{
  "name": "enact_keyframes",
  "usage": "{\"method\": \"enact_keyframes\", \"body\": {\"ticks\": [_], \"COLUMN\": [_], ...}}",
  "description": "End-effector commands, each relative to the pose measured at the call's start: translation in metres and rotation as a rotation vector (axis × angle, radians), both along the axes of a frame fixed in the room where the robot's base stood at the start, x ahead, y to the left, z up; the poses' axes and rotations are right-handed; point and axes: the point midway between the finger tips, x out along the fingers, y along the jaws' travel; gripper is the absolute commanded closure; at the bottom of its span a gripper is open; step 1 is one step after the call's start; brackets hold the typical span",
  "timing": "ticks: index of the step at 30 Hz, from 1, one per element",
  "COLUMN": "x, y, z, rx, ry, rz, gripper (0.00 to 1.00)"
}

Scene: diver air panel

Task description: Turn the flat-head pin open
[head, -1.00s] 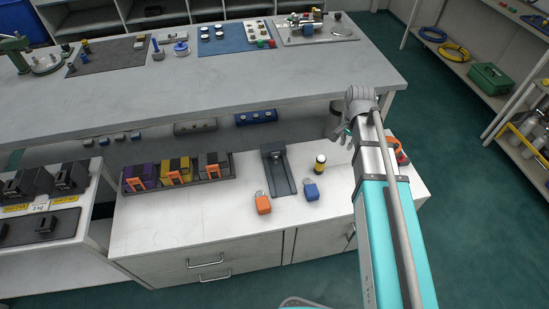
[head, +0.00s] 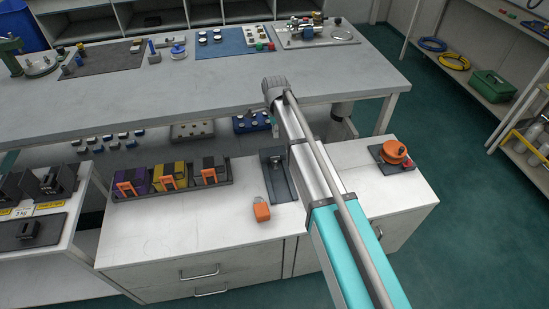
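I cannot make out the flat-head pin for certain in the head view. A grey plate (head: 342,42) with small metal, blue, green and red fittings lies on the bench at the back right; its parts are too small to tell apart. My arm reaches up from the lower right, and its wrist is over the bench's front edge. My gripper (head: 275,124) points down in front of that edge, mostly hidden behind the wrist, so its fingers cannot be judged. It is well apart from the grey plate.
The low white cabinet holds a rack of coloured blocks (head: 172,180), an orange padlock (head: 261,210), a dark stand (head: 277,176) and an orange wheel (head: 394,150) on a plate. A blue mat (head: 234,42) lies on the bench (head: 180,95). The bench's front middle is clear.

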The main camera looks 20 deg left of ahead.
Motion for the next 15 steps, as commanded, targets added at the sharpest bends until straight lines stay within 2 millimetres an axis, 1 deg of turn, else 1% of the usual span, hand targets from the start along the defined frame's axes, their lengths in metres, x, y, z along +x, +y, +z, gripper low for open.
{"method": "enact_keyframes", "body": {"ticks": [8, 15], "x": [0.0, 0.0], "y": [0.0, 0.0], "z": [-0.002, -0.012], "rx": [0.0, 0.0], "ry": [0.0, 0.0], "rz": [0.002, 0.003], "gripper": [0.77, 0.77]}}
